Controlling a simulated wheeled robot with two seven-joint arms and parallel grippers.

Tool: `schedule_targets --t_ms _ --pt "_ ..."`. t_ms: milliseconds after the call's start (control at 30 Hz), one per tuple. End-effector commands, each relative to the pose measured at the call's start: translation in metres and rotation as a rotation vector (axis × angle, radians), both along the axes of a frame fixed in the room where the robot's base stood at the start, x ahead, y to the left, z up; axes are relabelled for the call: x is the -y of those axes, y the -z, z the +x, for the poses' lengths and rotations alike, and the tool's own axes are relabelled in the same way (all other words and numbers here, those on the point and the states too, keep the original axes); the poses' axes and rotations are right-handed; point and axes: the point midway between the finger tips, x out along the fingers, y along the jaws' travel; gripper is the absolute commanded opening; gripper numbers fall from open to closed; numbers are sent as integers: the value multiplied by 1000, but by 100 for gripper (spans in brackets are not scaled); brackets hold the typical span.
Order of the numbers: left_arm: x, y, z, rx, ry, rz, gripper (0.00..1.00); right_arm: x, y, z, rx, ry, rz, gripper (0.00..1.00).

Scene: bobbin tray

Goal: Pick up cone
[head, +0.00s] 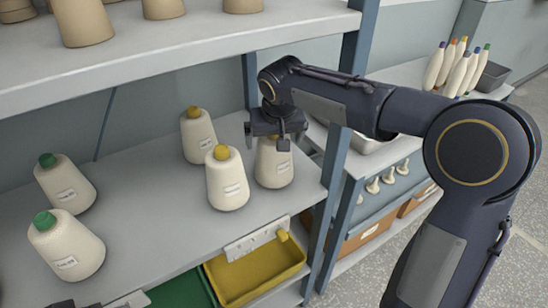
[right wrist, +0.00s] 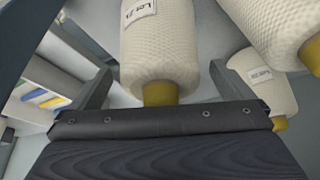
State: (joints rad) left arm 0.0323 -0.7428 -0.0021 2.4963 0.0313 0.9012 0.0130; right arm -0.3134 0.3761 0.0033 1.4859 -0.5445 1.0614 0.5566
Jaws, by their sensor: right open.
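Cream yarn cones stand upright on the middle shelf. One cone (head: 274,170) is directly under my right gripper (head: 281,138), which hides its top in the head view. In the right wrist view this cone (right wrist: 160,45) shows a "Lot 21" label and a yellow tip between the two open fingers (right wrist: 160,72), with gaps on both sides. Two other yellow-tipped cones stand to its left, a nearer one (head: 227,182) and a farther one (head: 198,136). Two green-tipped cones (head: 65,185) (head: 66,246) stand at the far left. My left gripper is not clearly visible.
A blue shelf post (head: 340,190) rises just right of the cone. The upper shelf (head: 180,50) holds brown cones overhead. A yellow bin (head: 255,275) and a green bin (head: 185,290) sit below the shelf's front edge. Slim bobbins (head: 455,70) stand at the right.

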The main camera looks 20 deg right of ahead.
Motion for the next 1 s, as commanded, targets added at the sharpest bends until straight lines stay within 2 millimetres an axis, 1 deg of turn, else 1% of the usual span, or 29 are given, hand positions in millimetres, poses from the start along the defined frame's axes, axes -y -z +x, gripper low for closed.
schedule_targets --t_ms 33,133,367,400,900,933,1000 --pt "0 -1 0 0 0 0 36 1 7 2 -4 1 -1 100" --pt "0 -1 0 0 0 0 36 1 15 6 -1 0 0 100" --pt "0 -1 0 0 0 0 36 1 17 7 0 0 0 100" --pt "0 -1 0 0 0 0 36 1 17 7 0 0 0 99" --pt "0 -1 0 0 0 0 36 1 16 6 1 0 0 33" --pt "0 -1 0 0 0 0 36 1 16 6 1 0 0 30" --pt "0 -1 0 0 0 0 36 1 15 7 3 0 1 30"
